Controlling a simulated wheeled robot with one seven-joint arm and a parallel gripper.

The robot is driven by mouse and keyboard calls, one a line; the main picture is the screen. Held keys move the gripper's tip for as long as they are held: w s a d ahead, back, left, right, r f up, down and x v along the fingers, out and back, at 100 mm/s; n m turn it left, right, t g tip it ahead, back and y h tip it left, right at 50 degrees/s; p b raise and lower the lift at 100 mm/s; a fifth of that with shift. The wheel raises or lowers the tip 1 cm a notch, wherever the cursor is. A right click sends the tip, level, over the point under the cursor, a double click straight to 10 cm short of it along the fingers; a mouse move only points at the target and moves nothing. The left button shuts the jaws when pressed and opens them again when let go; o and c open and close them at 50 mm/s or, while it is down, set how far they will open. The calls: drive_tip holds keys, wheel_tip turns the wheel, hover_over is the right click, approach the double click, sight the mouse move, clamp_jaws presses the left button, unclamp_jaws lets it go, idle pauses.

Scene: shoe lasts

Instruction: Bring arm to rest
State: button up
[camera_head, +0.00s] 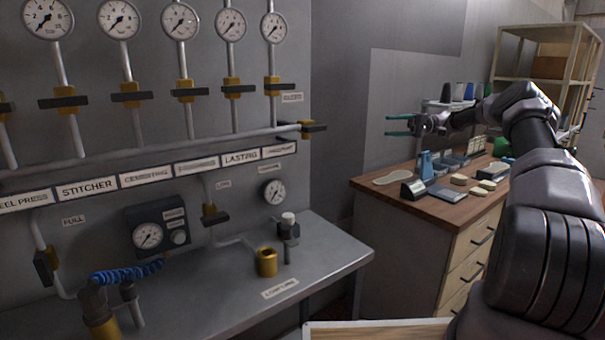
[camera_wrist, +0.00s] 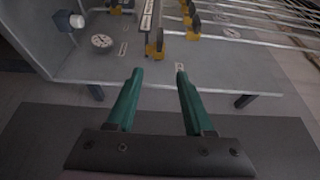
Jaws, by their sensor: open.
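My arm reaches out from the right side of the head view. My gripper (camera_head: 399,125) is in the air between the gauge panel and the wooden-topped cabinet, its green fingers pointing left. In the wrist view my gripper (camera_wrist: 154,72) shows two green fingers spread apart with nothing between them. The gauge panel's grey bench (camera_wrist: 220,87) lies beyond the fingertips, apart from them.
The panel carries several gauges (camera_head: 180,21), valves and a long pipe (camera_head: 150,157). Its metal bench (camera_head: 330,251) holds a brass fitting (camera_head: 266,262). A cabinet (camera_head: 400,215) with small tools stands right, before a shelf rack (camera_head: 545,75).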

drive_tip(key=s+a+r+m+t+h, duration=0.1)
drive_tip(key=s+a+r+h, duration=0.35)
drive_tip(key=s+a, duration=0.3)
drive_tip(key=s+a+r+h, duration=0.4)
drive_tip(key=s+a+h, duration=0.2)
drive_tip(key=s, duration=0.2)
drive_tip(key=s+d+m+t+h, duration=0.1)
drive_tip(key=s+d+m+t, duration=0.1)
drive_tip(key=s, duration=0.7)
drive_tip(key=s+d+r+m+t+h, duration=0.1)
drive_tip(key=s+d+m+t+h, duration=0.1)
drive_tip(key=s, duration=0.7)
drive_tip(key=s+d+r+m+t+h, duration=0.1)
drive_tip(key=s+d+t+h, duration=0.1)
drive_tip(key=s+t, duration=0.4)
drive_tip(key=s+d, duration=0.1)
drive_tip(key=s, duration=0.3)
drive_tip(key=shift+d+r+m, duration=0.25)
drive_tip(key=shift+m, duration=0.15)
